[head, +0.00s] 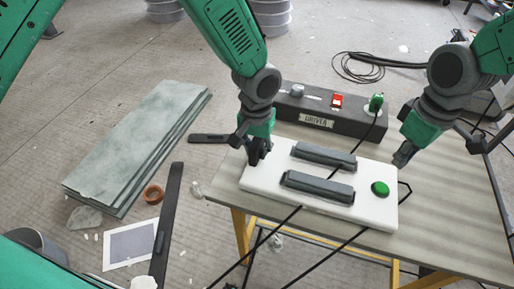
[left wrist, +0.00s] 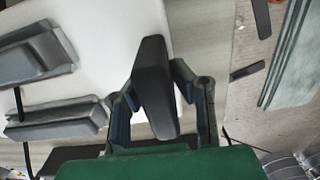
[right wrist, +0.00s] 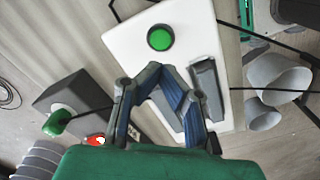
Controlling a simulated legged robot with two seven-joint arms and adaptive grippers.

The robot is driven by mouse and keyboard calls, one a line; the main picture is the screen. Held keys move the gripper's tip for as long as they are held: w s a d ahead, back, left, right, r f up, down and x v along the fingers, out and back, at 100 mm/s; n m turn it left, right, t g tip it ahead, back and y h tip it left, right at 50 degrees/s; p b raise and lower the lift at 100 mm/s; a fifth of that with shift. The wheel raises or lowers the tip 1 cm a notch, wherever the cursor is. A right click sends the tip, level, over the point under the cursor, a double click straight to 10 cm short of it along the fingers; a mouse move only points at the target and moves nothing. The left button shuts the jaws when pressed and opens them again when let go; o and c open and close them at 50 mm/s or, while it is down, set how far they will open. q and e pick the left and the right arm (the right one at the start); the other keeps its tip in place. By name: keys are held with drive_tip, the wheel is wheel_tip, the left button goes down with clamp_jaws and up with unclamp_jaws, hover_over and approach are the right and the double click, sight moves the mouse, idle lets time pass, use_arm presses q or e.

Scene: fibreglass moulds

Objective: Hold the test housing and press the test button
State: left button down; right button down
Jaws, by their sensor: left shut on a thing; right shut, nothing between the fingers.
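The test housing (head: 262,184) is a white slab with two dark grey raised bars, lying on the table. The green test button (head: 380,188) is near its right end, and shows in the right wrist view (right wrist: 160,38). My left gripper (head: 257,154) is at the housing's left end, shut on a dark grip (left wrist: 154,85) there. My right gripper (head: 401,159) is shut and empty, above and behind the button, apart from it in the head view. In the right wrist view its fingertips (right wrist: 163,72) point toward the button with a gap between.
A dark control box (head: 335,121) with a red switch (head: 337,100) and a green plug (head: 376,102) stands behind the housing. Black cables cross near the housing. The table (head: 440,225) is clear to the right. Grey sheets (head: 140,140) lie stacked on the floor at left.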

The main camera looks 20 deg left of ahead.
drive_tip(key=shift+s+a+f+m+t+y, duration=0.1)
drive_tip(key=shift+a+f+m+t+y, duration=0.15)
drive_tip(key=shift+f+m+t+y, duration=0.25)
drive_tip(key=shift+a+f+m+t+y, duration=0.1)
drive_tip(key=shift+a+f+m+y, duration=0.1)
drive_tip(key=shift+m+y, duration=0.35)
drive_tip(key=m, duration=0.1)
drive_tip(key=m+t+y, duration=0.1)
drive_tip(key=m, duration=0.1)
drive_tip(key=shift+a+f+m+t+y, duration=0.15)
drive_tip(key=shift+a+m+t+y, duration=0.1)
drive_tip(key=shift+t+y, duration=0.15)
drive_tip(key=m+t, duration=0.1)
drive_tip(key=m+t+y, duration=0.1)
drive_tip(key=m, duration=0.1)
drive_tip(key=shift+d+r, duration=0.1)
drive_tip(key=shift+r, duration=0.2)
drive_tip(key=d+r+m+t, duration=0.1)
drive_tip(key=m+t, duration=0.1)
drive_tip(key=m, duration=0.2)
approach(373, 178)
drive_tip(key=shift+y, duration=0.25)
drive_tip(key=shift+x, duration=2.45)
drive_tip(key=shift+s+d+f, duration=0.1)
drive_tip(key=shift+f, duration=0.05)
